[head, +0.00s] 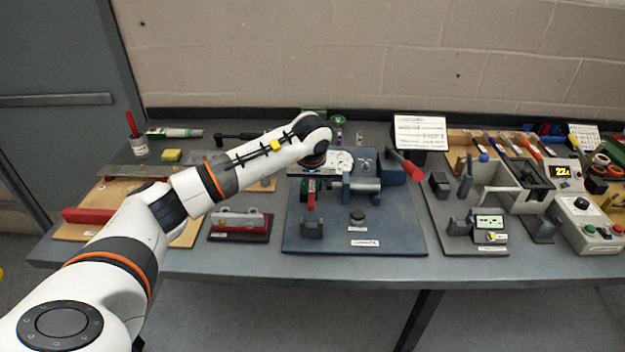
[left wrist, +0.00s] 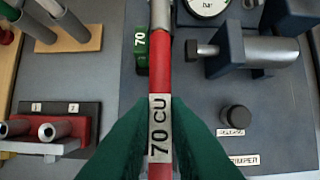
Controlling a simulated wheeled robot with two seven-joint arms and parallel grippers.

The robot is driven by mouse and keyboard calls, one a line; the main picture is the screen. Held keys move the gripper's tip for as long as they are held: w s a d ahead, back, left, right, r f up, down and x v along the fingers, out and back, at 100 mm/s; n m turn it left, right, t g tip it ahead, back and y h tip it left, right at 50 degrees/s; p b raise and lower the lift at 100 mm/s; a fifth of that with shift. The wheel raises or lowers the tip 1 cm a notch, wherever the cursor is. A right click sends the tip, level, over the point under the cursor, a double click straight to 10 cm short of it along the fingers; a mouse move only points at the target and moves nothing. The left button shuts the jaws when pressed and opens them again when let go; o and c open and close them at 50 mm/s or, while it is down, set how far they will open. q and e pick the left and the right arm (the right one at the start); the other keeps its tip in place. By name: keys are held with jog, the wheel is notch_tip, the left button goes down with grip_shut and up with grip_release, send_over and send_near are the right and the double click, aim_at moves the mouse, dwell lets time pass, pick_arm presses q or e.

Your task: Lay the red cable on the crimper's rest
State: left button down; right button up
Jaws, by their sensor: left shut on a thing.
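The red cable (left wrist: 160,75) runs lengthwise through the left wrist view, with a white "70 CU" label and a bare metal-coloured section at the top. My left gripper (left wrist: 160,115) is shut on it at the label with its green fingers. In the head view the left gripper (head: 311,187) and a short red cable piece (head: 311,201) are over the left of the crimper's blue base plate (head: 375,240). The crimper (head: 361,189) has a gauge and a cylinder. A dark notched block (head: 312,229), which looks like the rest, stands in front of the cable. Contact between them cannot be told.
A green block marked 70 (left wrist: 141,45) is close left of the cable. A black release knob (left wrist: 235,118) is to the right. A red-and-grey fixture (head: 240,220) stands left of the crimper; the right bench holds a machine (head: 583,215) and tools.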

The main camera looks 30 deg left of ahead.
pick_arm(q)
jog(key=shift+f+b, duration=0.35)
jog(key=shift+f, duration=0.3)
notch_tip(320, 180, down, 2)
jog(key=shift+w+f+b, duration=0.1)
jog(key=shift+f+b, duration=0.15)
jog(key=shift+b, duration=0.6)
jog(key=shift+f+b, duration=0.45)
jog(key=shift+f, duration=0.45)
jog(key=shift+f+b, duration=0.3)
jog(key=shift+b, duration=0.2)
jog(key=c, duration=1.3)
grip_release()
